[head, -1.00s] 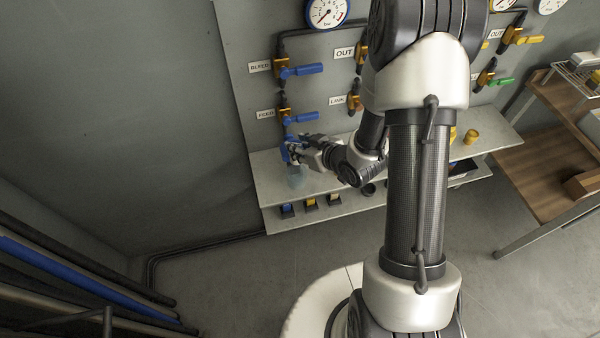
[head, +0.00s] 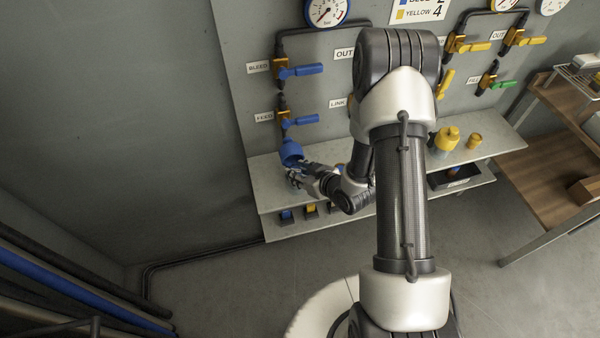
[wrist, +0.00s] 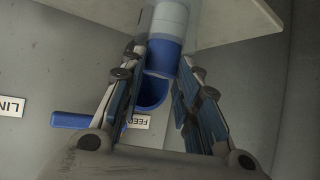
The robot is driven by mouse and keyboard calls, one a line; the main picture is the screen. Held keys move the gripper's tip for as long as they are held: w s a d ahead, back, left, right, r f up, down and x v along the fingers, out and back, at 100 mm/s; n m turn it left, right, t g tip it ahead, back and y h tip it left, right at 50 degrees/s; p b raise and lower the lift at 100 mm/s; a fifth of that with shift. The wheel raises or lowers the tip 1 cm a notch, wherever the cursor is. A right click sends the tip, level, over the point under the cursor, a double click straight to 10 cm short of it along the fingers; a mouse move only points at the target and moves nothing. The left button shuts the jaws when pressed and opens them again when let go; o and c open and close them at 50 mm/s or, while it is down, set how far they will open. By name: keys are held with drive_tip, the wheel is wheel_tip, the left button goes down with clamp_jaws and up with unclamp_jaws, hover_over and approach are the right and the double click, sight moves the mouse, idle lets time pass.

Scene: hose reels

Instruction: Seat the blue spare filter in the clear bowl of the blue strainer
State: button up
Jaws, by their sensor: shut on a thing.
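The blue strainer head (head: 291,152) is fixed under the FEED valve, its open underside showing in the wrist view (wrist: 152,92). My gripper (head: 303,176) is below it, near the shelf. In the wrist view my gripper (wrist: 163,62) is shut on the blue end of the blue spare filter (wrist: 166,57). The filter's pale body points away from my gripper, with clear material around it, seemingly the clear bowl (wrist: 198,32). The bowl (head: 292,183) is mostly hidden behind my fingers in the head view. I cannot tell how deep the filter sits.
The pale shelf (head: 270,172) runs under the valve panel. Blue-handled valves (head: 300,120) are above my gripper. Small coloured holders (head: 310,211) are on the lower shelf level. Yellow fittings (head: 447,140) stand farther right.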

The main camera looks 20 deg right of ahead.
drive_tip(key=shift+f, duration=0.2)
drive_tip(key=o, duration=1)
drive_tip(key=shift+o, duration=0.2)
drive_tip(key=shift+r, duration=0.2)
drive_tip(key=p+v, duration=0.3)
drive_tip(key=v, duration=0.9)
drive_tip(key=d+r+m+g+h, duration=0.1)
drive_tip(key=d+r+g+h, duration=0.15)
drive_tip(key=r, duration=0.55)
drive_tip(key=d+r+g+h, duration=0.1)
drive_tip(key=d+r+h, duration=0.15)
drive_tip(key=r, duration=0.55)
drive_tip(key=s+a+r+m+g, duration=0.1)
drive_tip(key=s+a+r, duration=0.3)
drive_tip(key=s, duration=0.5)
drive_tip(key=s+a+r+m+g, duration=0.1)
drive_tip(key=s+a+r+m, duration=0.1)
drive_tip(key=s+a+r, duration=0.3)
drive_tip(key=s+r, duration=0.3)
drive_tip(key=s, duration=0.1)
drive_tip(key=shift+s+a+y, duration=0.25)
drive_tip(key=shift+s+y, duration=0.15)
